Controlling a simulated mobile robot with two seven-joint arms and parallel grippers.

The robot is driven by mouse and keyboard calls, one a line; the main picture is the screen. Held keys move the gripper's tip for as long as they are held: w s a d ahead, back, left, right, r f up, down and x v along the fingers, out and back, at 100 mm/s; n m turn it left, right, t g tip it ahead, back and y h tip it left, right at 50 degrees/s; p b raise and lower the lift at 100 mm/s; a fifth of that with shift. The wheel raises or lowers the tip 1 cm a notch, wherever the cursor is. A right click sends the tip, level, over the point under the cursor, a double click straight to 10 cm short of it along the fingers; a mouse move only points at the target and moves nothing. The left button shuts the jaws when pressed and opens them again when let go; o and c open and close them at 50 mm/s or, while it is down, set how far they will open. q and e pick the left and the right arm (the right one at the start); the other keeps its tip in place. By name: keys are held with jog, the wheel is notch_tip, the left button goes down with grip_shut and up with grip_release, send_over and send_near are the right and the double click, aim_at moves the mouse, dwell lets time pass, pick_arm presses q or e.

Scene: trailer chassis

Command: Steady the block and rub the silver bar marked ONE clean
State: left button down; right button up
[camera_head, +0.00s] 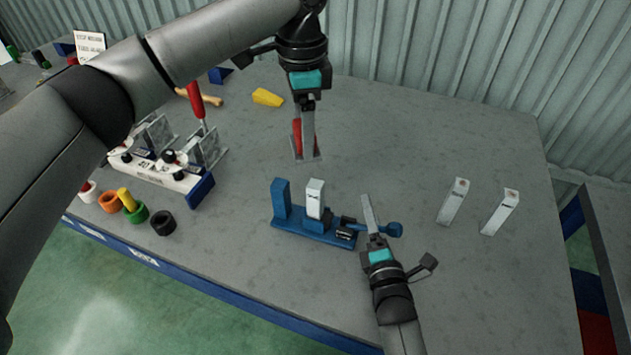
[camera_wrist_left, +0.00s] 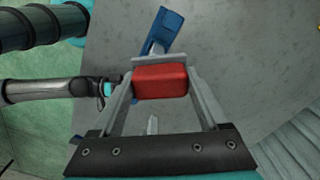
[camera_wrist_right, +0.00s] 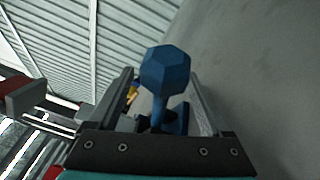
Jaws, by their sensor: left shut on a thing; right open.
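A round blue knob (camera_head: 395,230) sticks out at the block's right end. My left gripper (camera_head: 304,128) is shut on a red-handled tool (camera_wrist_left: 160,82) with a flat metal plate, behind the block and apart from it. My right gripper (camera_head: 378,222) is open at the knob, which shows between its fingers in the right wrist view (camera_wrist_right: 166,70). I cannot tell whether the fingers touch it.
Two pale bars (camera_head: 455,201) (camera_head: 500,212) stand on the right of the table. At left are a white rack (camera_head: 160,172), coloured rings (camera_head: 137,213) and a red-handled tool (camera_head: 196,100). A yellow wedge (camera_head: 267,97) lies at the back. The table's back right is clear.

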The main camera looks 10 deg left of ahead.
pick_arm(q)
jog(key=shift+r, duration=0.1)
pick_arm(e)
jog(key=shift+o, duration=0.3)
jog(key=shift+s, duration=0.1)
pick_arm(q)
jog(key=shift+r+p, duration=0.85)
jog(key=shift+p, duration=0.1)
pick_arm(e)
jog(key=v, duration=0.4)
pick_arm(q)
jog(key=shift+r+p, duration=0.55)
pick_arm(e)
jog(key=shift+v, duration=1.8)
jog(key=shift+s, duration=0.1)
jog(key=shift+o, duration=0.8)
jog(key=shift+s, duration=0.1)
jog(key=v, duration=1.2)
